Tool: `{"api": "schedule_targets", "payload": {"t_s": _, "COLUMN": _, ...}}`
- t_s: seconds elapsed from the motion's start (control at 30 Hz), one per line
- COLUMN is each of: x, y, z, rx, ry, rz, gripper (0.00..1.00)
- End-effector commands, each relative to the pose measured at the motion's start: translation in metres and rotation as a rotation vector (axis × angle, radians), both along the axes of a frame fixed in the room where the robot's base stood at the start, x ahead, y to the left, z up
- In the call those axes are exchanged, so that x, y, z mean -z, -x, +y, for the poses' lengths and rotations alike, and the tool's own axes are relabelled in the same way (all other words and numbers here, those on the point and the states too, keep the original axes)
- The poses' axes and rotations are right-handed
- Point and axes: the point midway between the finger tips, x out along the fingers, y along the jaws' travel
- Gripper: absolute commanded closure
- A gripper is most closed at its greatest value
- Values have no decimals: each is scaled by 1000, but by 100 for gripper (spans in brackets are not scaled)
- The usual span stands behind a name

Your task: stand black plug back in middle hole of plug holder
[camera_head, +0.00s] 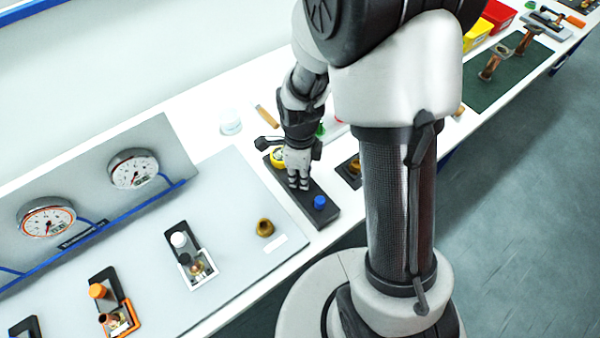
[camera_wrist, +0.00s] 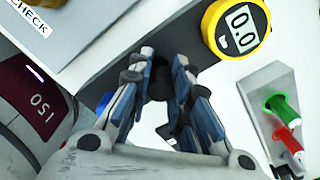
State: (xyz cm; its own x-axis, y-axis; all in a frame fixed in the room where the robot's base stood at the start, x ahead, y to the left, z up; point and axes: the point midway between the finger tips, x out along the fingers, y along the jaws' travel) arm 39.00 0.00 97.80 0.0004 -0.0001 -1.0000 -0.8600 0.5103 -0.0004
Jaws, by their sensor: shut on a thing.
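The dark, long plug holder (camera_head: 325,213) lies on the bench below my gripper (camera_head: 298,182). A blue plug (camera_head: 320,202) stands near its front end, and a yellow round gauge (camera_head: 276,155) is at its far end. In the wrist view my gripper (camera_wrist: 162,72) is shut on the black plug (camera_wrist: 157,88), a small dark shape between the fingers. The holder (camera_wrist: 150,35) runs behind the fingers there. The blue plug (camera_wrist: 104,101) shows beside the left finger, partly covered. The middle hole is hidden, and I cannot tell whether the plug touches the holder.
In the wrist view the yellow gauge (camera_wrist: 236,28) reads 0.0, and a grey holder with green (camera_wrist: 281,108) and red (camera_wrist: 288,139) handles stands at right. A grey panel with a brass part (camera_head: 265,227) lies left of the holder. Two dial gauges (camera_head: 133,169) stand farther left.

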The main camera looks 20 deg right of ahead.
Motion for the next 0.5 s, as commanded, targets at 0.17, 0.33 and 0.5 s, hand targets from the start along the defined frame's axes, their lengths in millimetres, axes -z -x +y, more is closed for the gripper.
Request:
{"api": "schedule_targets", "payload": {"t_s": 0.17, "x": 6, "y": 0, "z": 0, "rx": 0, "ry": 0, "rz": 0, "gripper": 100}}
{"api": "schedule_targets", "payload": {"t_s": 0.33, "x": 10, "y": 0, "z": 0, "rx": 0, "ry": 0, "rz": 0, "gripper": 100}}
{"api": "schedule_targets", "payload": {"t_s": 0.5, "x": 9, "y": 0, "z": 0, "rx": 0, "ry": 0, "rz": 0, "gripper": 71}}
